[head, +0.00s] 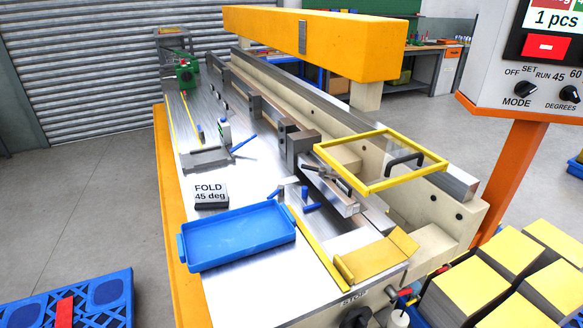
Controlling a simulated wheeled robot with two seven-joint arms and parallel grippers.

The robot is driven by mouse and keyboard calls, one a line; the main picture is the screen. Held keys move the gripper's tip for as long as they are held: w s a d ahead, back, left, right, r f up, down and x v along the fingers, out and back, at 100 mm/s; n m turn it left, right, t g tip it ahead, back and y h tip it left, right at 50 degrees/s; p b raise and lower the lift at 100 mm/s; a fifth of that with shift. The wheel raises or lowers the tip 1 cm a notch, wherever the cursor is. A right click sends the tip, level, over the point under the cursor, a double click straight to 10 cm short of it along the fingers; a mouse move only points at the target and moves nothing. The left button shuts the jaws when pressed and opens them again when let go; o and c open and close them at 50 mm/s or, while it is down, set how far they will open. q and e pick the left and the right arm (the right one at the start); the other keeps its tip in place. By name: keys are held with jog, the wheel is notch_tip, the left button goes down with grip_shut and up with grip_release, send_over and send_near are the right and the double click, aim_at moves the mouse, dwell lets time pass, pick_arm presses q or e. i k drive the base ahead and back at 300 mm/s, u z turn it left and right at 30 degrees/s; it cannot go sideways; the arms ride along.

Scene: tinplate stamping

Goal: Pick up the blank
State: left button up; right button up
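I cannot single out the blank with certainty. A flat yellow plate (374,261) with raised edges lies at the near right end of the metal bench (255,283); I cannot tell whether it is the blank or a part of the machine. An empty blue tray (238,236) sits on the bench at its near left. Behind the tray stands a small block (211,195) marked "FOLD 45 deg". Neither of my grippers shows in the head view.
The folding machine's yellow beam (315,42) spans the back. A yellow-framed clear guard (382,160) juts over the bench. Several yellow-topped stacks (472,291) stand at the lower right, below an orange-posted control panel (530,75). A blue pallet (105,295) lies lower left.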

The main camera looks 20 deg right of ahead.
aim_at(358, 266)
jog(key=z, duration=1.2)
